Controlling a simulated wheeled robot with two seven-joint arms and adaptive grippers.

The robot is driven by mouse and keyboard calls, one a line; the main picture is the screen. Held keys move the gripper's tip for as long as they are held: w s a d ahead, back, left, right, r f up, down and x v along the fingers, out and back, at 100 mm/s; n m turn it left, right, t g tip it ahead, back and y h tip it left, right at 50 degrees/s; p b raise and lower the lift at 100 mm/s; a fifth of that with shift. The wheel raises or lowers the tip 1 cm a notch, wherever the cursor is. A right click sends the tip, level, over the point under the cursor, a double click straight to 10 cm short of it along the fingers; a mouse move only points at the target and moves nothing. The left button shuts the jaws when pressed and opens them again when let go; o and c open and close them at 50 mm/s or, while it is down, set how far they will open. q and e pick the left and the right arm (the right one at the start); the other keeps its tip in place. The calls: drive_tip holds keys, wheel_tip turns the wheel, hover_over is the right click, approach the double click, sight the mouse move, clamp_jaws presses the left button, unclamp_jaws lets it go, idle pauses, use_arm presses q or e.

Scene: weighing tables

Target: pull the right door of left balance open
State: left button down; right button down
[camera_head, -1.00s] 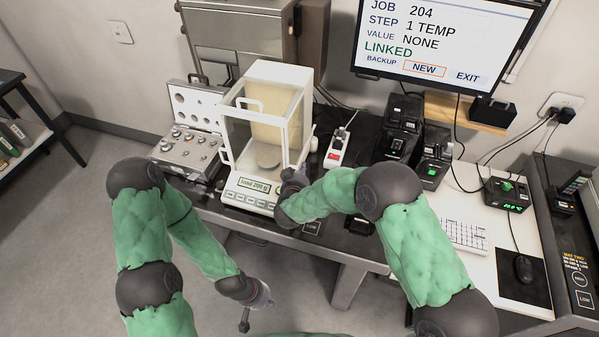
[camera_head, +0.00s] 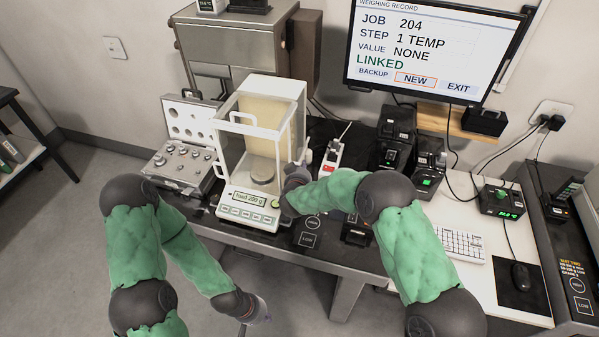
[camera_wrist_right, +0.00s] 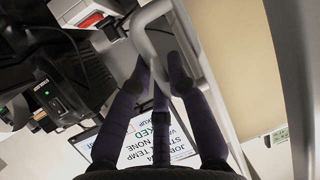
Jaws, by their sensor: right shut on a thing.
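The left balance (camera_head: 255,203) is a white draft-shield balance with clear panes, a round pan inside and a display reading "load 200 g". My right gripper (camera_head: 299,172) is at its right side, and my own wrist partly hides the right door there. In the right wrist view, the purple fingers of the right gripper (camera_wrist_right: 158,72) are shut on the pale loop handle (camera_wrist_right: 146,30) of the right door. How far that door stands open I cannot tell. My left gripper (camera_head: 262,312) hangs low in front of the table, away from the balance; its fingers are too small to read.
A case of weights (camera_head: 180,168) stands open left of the balance. A power strip (camera_head: 334,155) with a red switch lies close to its right. Black devices (camera_head: 393,140), a keyboard (camera_head: 461,245) and a monitor (camera_head: 435,45) are farther right.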

drive_tip(key=c, duration=1.4)
unclamp_jaws()
drive_tip(key=shift+v, duration=6)
